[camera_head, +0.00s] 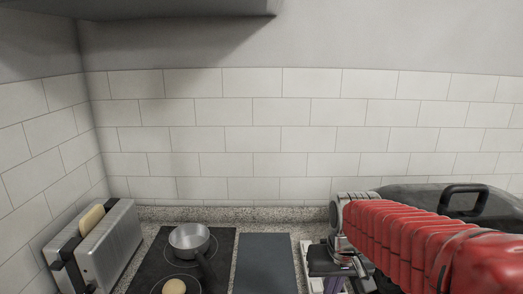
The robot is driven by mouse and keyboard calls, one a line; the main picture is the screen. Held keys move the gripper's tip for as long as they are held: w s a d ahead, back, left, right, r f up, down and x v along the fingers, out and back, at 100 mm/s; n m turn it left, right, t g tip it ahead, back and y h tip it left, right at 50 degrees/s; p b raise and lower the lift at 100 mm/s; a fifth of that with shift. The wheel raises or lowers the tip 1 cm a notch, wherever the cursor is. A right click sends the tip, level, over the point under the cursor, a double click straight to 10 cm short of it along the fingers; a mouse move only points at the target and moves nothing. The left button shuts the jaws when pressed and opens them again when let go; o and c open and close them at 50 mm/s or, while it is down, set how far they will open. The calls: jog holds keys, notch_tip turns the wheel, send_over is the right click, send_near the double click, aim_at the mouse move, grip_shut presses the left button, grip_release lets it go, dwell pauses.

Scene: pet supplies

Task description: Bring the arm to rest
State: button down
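My arm, in a red ribbed cover, reaches in from the lower right of the head view. Its grey wrist bends down to my gripper (338,284), which is low at the bottom edge of the picture. The fingers are small and partly cut off, so I cannot tell whether they are open or shut, or whether they hold anything. Something white with purple shows just below and beside the gripper, too small to make out.
A metal toaster (112,243) with a bread slice (92,219) stands at left. A metal pan (189,241) and a round tan item (174,287) sit on the black cooktop (222,243). A dark grey board (266,265) lies alongside. A dark lidded appliance (425,196) stands behind my arm.

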jog(key=s+r+t, duration=0.3)
jog(key=s, duration=1.1)
jog(key=shift+s+r, duration=0.25)
